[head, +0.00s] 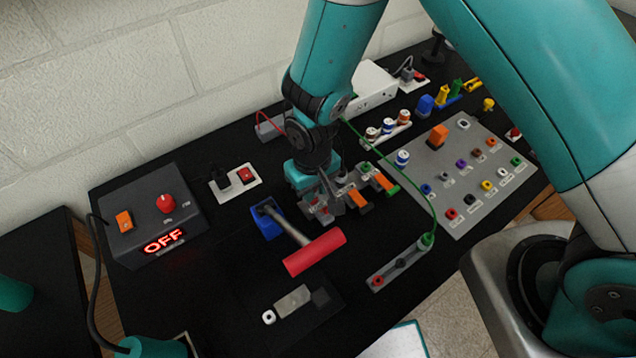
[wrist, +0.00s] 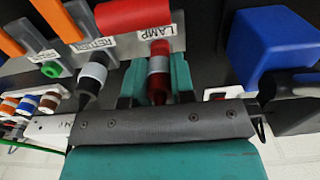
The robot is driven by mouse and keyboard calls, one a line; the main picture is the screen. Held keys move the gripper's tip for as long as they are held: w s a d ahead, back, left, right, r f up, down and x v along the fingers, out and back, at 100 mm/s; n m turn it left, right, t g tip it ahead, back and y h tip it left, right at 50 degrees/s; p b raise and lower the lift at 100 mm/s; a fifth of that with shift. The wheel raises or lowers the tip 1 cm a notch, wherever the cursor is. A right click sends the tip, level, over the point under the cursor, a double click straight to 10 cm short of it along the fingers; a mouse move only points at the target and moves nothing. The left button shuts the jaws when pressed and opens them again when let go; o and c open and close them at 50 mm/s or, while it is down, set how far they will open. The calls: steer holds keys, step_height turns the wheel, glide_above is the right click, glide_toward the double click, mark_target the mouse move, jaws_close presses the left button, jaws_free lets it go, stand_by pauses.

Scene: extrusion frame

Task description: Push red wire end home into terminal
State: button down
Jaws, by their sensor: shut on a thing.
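The red wire end (wrist: 159,62), with a grey band, is between the teal fingers of my gripper (wrist: 157,80) in the wrist view. My gripper is shut on it. Its tip is at the face of the grey terminal block (wrist: 185,35), right by the LAMP label (wrist: 158,32); how deep it sits I cannot tell. In the head view my gripper (head: 318,198) is at the left end of the terminal block (head: 345,203), and the wire end is hard to make out. The red wire (head: 267,116) runs behind my arm from a grey block at the back.
A black-and-white wire end (wrist: 92,78) is at the neighbouring terminal. A red-handled tool (head: 315,252) slopes from a blue holder (head: 266,216), close in front of my gripper. A green wire (head: 425,200) loops on the right. A control box (head: 155,215) reads OFF.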

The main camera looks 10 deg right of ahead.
steer(key=shift+f, duration=0.3)
steer(key=c, duration=0.9)
jaws_free()
step_height(320, 180, up, 17)
steer(key=b, duration=0.4)
steer(key=shift+r, duration=0.2)
steer(key=s+d+r+n+y, duration=0.1)
steer(key=s+d+r, duration=0.1)
steer(key=s, duration=0.3)
steer(key=s+d+r+y+b, duration=0.1)
steer(key=s+d+r, duration=0.2)
steer(key=s, duration=0.2)
steer(key=s+d+r+n+y+b, duration=0.1)
steer(key=s+d+r+y, duration=0.1)
steer(key=s, duration=0.2)
steer(key=shift+s+d+r+n, duration=0.3)
steer(key=shift+s+d+r, duration=0.05)
steer(key=shift+s+r, duration=0.05)
